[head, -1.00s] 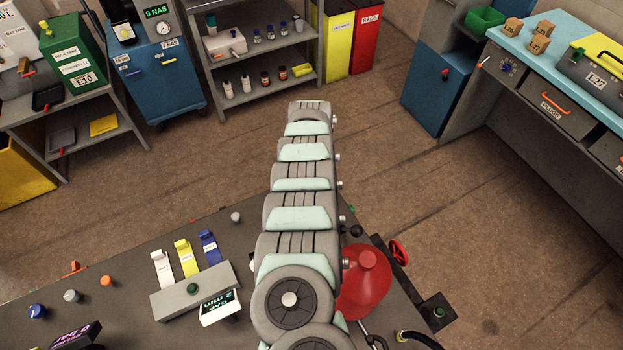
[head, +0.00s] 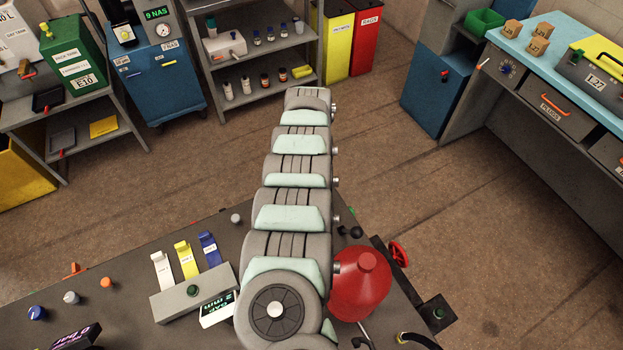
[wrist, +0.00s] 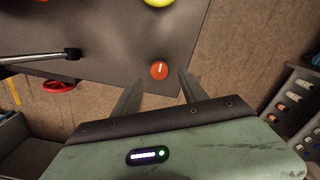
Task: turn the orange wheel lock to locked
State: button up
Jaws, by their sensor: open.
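In the wrist view, a round orange knob (wrist: 159,70) with a short white mark sits near the edge of a dark grey panel (wrist: 115,35). The mark runs roughly up and down in the picture. My gripper (wrist: 157,84) is open, its two fingers spread and empty. The knob shows between and just past the fingertips; I cannot tell the depth gap. In the head view my arm hides the gripper. An orange knob (head: 106,282) also shows on the bench there, at the left; I cannot tell if it is the same one. No lock label is readable.
A black-tipped rod (wrist: 72,54) and a red handwheel (wrist: 59,86) lie left of the knob in the wrist view. A yellow round part (wrist: 157,2) is above it. In the head view a red bottle-shaped object (head: 359,283) stands close beside my arm.

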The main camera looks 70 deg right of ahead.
notch_tip(320, 180, up, 6)
jog(key=shift+r, duration=0.2)
jog(key=shift+r, duration=0.1)
dwell(0.5)
